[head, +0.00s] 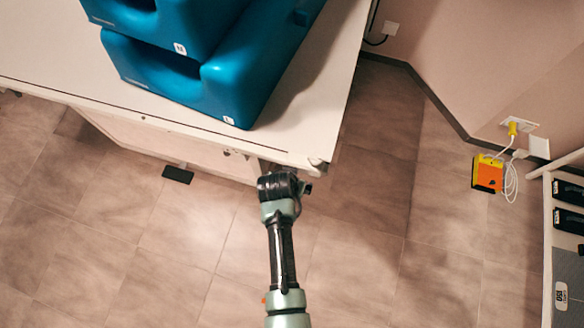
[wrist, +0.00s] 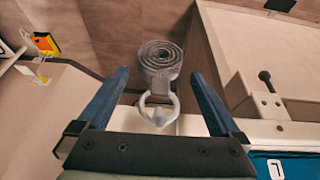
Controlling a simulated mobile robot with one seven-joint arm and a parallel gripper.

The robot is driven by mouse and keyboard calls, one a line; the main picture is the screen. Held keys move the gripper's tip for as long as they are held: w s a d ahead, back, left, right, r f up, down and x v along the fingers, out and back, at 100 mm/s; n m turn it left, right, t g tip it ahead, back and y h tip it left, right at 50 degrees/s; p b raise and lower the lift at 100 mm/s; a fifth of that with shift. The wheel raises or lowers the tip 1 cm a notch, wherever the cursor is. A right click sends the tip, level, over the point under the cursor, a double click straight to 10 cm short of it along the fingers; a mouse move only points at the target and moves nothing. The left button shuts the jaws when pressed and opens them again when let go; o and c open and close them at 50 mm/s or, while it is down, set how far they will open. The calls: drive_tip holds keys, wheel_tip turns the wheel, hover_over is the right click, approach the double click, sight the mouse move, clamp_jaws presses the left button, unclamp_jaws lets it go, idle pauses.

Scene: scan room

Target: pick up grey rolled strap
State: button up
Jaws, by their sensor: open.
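The grey rolled strap (wrist: 160,60) shows in the wrist view as a tight spiral roll. A pale metal ring (wrist: 173,104) is attached at its near end, around a small pale peg or hook. My gripper (wrist: 160,74) is open. Its two blue fingers stand to the left and right of the strap and ring, with visible gaps on both sides. I cannot tell how deep the strap lies between the fingers. In the head view my arm reaches the white table's front edge; the fingers and strap are hidden or too small to make out there.
The white table (head: 325,100) holds large blue padded pieces (head: 215,75). An orange-yellow box (head: 487,174) with cables is by the wall at right. A white rack (head: 548,250) stands at the right edge. The tiled floor (head: 385,255) between is clear.

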drive_tip(key=c, duration=1.5)
drive_tip(key=shift+r, duration=0.15)
